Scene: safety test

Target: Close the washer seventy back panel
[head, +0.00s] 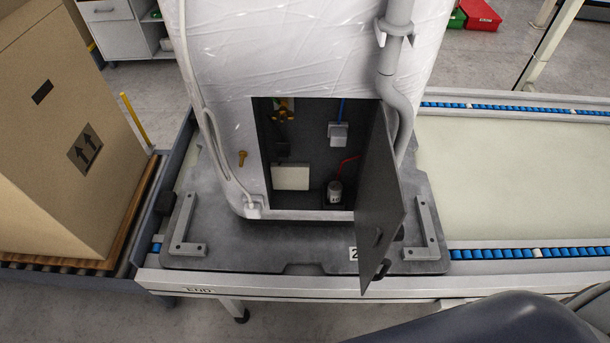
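The washer (225,80) is a large white wrapped unit standing upright on a dark grey base plate (225,244) on a conveyor. A rectangular opening low in its near face shows a dark compartment (305,145) with a yellow part, a white box, a small cylinder and red and blue wires. The back panel (378,205) is a dark grey door at the opening's right edge. Neither gripper is in view.
My dark arm link fills the lower right corner. A grey pipe (393,80) runs down the washer beside the door. The conveyor belt (510,180) is clear at right. Metal brackets (428,227) flank the washer.

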